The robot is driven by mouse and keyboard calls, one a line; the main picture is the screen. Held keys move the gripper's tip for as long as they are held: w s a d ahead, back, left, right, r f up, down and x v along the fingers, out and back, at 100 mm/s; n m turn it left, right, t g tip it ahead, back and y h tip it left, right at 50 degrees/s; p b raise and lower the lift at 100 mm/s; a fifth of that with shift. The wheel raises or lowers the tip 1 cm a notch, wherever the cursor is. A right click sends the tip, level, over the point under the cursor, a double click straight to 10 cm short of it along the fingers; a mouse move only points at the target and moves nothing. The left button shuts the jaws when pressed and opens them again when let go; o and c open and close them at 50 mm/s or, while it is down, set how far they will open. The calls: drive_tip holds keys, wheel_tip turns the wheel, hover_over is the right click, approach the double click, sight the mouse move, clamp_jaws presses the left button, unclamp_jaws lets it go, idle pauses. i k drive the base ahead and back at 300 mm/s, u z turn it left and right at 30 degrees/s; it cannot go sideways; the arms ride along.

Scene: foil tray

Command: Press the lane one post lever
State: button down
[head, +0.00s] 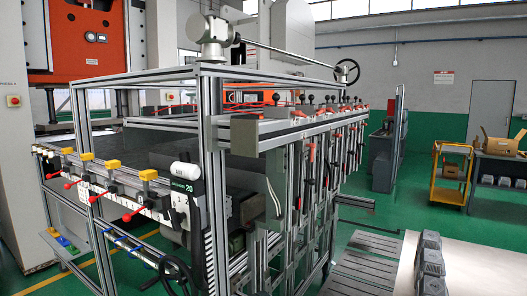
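Several vertical posts with levers stand in a row along the right side of the aluminium frame. Further levers recede behind these and partly overlap. I cannot read any lane number, so which one is lane one is unclear. Red-tipped levers (133,214) also stick out from the front rail at left, below yellow blocks (148,174). My gripper is not in view.
The aluminium machine frame (212,130) fills the middle. A handwheel (347,71) sits at its upper right and a black handwheel (172,275) at its lower front. Grey castings (430,262) lie on a pale surface at lower right. A yellow cart (451,175) stands on green floor.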

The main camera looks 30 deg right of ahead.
sight(312, 146)
drive_tip(key=z, duration=0.15)
drive_tip(key=i, duration=0.55)
drive_tip(key=z, duration=0.75)
drive_tip(key=i, duration=0.4)
drive_tip(key=z, duration=0.5)
